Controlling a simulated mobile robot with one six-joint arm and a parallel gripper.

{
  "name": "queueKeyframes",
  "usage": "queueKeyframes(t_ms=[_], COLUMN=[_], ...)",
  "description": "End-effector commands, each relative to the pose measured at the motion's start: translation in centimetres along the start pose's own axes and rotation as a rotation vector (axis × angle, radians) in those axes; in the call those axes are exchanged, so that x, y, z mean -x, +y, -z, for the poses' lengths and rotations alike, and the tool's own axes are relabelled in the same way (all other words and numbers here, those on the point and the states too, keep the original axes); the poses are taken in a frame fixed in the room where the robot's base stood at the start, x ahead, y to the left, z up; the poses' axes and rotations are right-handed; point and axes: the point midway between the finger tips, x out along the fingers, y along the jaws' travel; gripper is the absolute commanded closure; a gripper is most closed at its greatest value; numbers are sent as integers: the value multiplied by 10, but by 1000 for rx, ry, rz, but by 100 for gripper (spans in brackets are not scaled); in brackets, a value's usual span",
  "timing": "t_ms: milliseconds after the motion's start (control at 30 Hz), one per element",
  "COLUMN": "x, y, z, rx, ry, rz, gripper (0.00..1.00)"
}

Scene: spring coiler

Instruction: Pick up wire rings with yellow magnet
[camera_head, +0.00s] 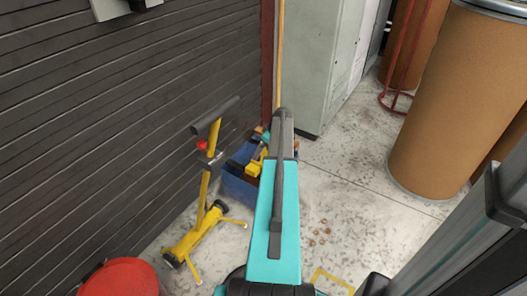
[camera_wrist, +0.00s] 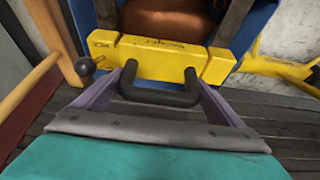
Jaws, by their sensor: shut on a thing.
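The yellow magnet (camera_wrist: 155,58) is a yellow bar with faint lettering and a black U-shaped handle (camera_wrist: 160,97). My gripper (camera_wrist: 160,90) is shut on that handle, its grey-purple fingers at the handle's two sides. In the head view the magnet (camera_head: 253,168) shows at the blue bin (camera_head: 236,188), partly hidden by my arm. Whether it touches the bin I cannot tell. The blue bin also shows in the wrist view (camera_wrist: 84,20), with a brown mass behind the magnet. Several small brown wire rings (camera_head: 312,242) lie on the concrete floor right of my arm.
A yellow wheeled stand (camera_head: 203,205) with a dark top bar and red knob stands left of the bin. A red round container (camera_head: 120,278) is at bottom left. Brown drums (camera_head: 450,100) and a grey cabinet (camera_head: 318,65) stand right. Open floor lies between arm and drums.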

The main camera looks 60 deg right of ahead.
Motion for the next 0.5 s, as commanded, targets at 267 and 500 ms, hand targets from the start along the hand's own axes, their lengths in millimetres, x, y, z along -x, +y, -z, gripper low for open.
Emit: queueKeyframes(t_ms=[267,500], x=[20,40], y=[1,-8], z=[9,4], rx=[0,-1], ry=[3,1], rz=[-3,-1], gripper=[72,72])
